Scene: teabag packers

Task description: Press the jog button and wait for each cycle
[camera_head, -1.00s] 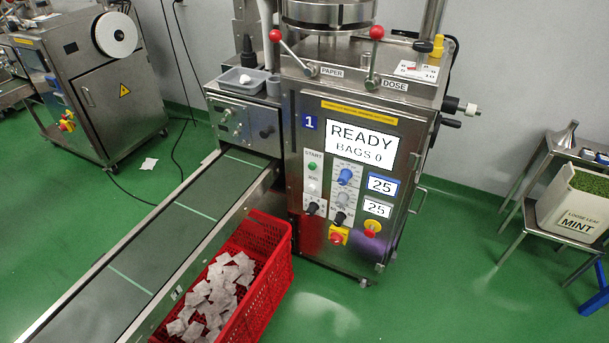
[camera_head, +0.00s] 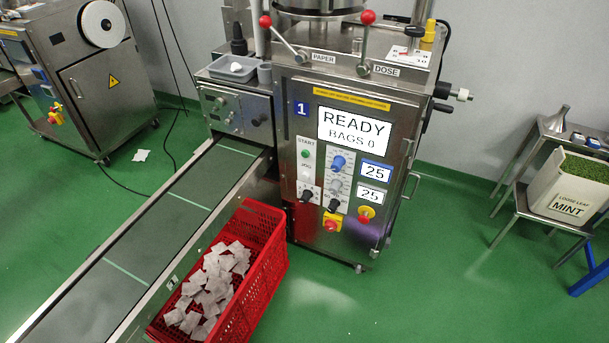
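The teabag machine marked 1 (camera_head: 288,240) stands in the middle of the head view. Its screen (camera_head: 354,131) reads READY, BAGS 0. On its control panel, a green START button (camera_head: 305,154) sits at the upper left. The pale JOG button (camera_head: 305,176) is just below it, with its label hard to read. Knobs and two displays reading 25 (camera_head: 376,171) are to the right. A red emergency stop on yellow (camera_head: 332,223) is lower down. Neither of my grippers is in view.
A conveyor (camera_head: 180,215) runs from the machine to the lower left. A red crate (camera_head: 262,275) with several teabags stands beside it. A second machine (camera_head: 100,85) is at the back left. A MINT tub (camera_head: 545,185) sits on a stand at right.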

